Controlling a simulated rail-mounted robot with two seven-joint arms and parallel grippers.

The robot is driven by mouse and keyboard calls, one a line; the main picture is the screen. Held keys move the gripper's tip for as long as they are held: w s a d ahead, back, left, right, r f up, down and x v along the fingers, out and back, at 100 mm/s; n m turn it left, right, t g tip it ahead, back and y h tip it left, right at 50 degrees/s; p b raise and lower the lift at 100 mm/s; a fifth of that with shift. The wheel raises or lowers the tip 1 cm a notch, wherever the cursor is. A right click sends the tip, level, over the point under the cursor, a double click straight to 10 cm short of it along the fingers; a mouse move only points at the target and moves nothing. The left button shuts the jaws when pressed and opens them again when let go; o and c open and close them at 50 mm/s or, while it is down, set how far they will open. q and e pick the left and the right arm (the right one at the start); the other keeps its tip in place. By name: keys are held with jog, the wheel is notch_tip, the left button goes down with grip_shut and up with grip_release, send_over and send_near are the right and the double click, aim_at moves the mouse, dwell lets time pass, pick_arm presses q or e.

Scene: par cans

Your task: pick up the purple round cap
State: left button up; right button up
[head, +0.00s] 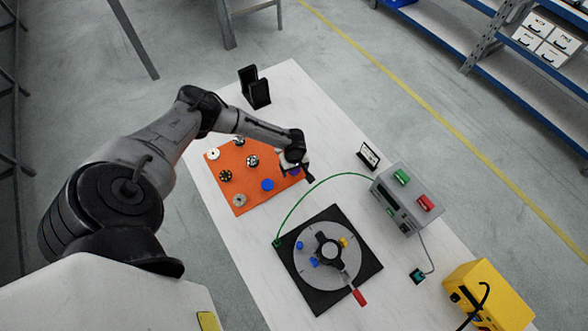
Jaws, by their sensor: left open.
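An orange mat (225,160) lies on the white table and carries several round caps. A purple round cap (294,172) shows in part at the mat's right edge, under my left gripper. My left gripper (303,171) comes in from the left and is open over that spot. The gripper and wrist partly cover the cap, and I cannot tell whether the fingers touch it. A blue round cap (267,184) lies on the mat to the left of the gripper. My right gripper is not in view.
A black plate with a grey round fixture (308,274) stands below the mat. A green cable (318,184) runs from it to a grey box (398,203) with green and red parts. A black holder (256,88) stands at the back, and a yellow case (490,295) at lower right.

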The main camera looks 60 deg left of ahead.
pick_arm(q)
jog(key=shift+c, duration=0.4)
jog(key=c, duration=0.9)
jog(key=shift+r, duration=0.2)
